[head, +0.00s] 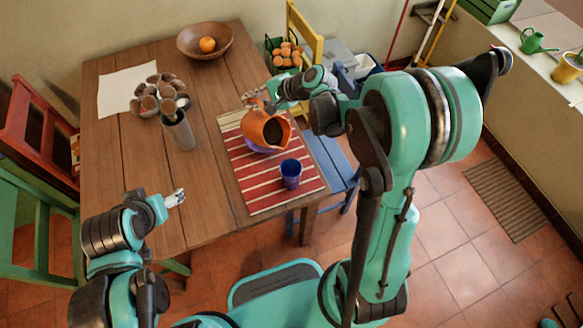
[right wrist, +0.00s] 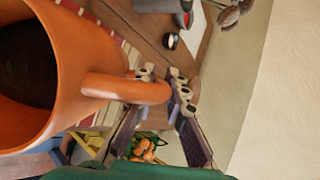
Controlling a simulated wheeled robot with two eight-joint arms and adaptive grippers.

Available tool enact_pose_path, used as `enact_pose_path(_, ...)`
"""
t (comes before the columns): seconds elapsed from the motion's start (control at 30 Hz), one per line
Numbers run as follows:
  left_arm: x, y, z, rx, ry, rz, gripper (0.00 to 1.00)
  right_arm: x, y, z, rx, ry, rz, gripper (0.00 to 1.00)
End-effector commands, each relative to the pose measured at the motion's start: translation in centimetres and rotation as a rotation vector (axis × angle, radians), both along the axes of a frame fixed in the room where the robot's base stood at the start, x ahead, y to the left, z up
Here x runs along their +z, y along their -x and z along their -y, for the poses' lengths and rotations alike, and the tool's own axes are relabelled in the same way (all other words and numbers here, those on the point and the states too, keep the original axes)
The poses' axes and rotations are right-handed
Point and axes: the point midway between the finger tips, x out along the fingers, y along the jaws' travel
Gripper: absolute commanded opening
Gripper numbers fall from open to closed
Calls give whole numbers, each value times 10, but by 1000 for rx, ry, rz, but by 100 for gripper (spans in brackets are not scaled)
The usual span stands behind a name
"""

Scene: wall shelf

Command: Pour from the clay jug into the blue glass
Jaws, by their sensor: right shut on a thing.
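The blue glass (head: 291,174) stands upright on the mat, apart from the jug. My left gripper (head: 175,198) is empty over the table's front; its finger opening is unclear.
The purple dish (head: 254,147) is on the red striped mat (head: 255,190). A grey metal cup (head: 180,133) and a clustered brown object (head: 158,95) stand to the left. A wooden bowl (head: 222,45) with an orange is at the back. The table's front left is clear.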

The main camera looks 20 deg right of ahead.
Motion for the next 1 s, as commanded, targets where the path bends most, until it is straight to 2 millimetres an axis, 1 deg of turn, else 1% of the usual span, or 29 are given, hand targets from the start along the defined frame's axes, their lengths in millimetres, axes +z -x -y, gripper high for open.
enact_pose_path(1.0, -11, 0, 0, 0, 0, 0, 71, 0, -1, -6, 0, -30, 86, 0)
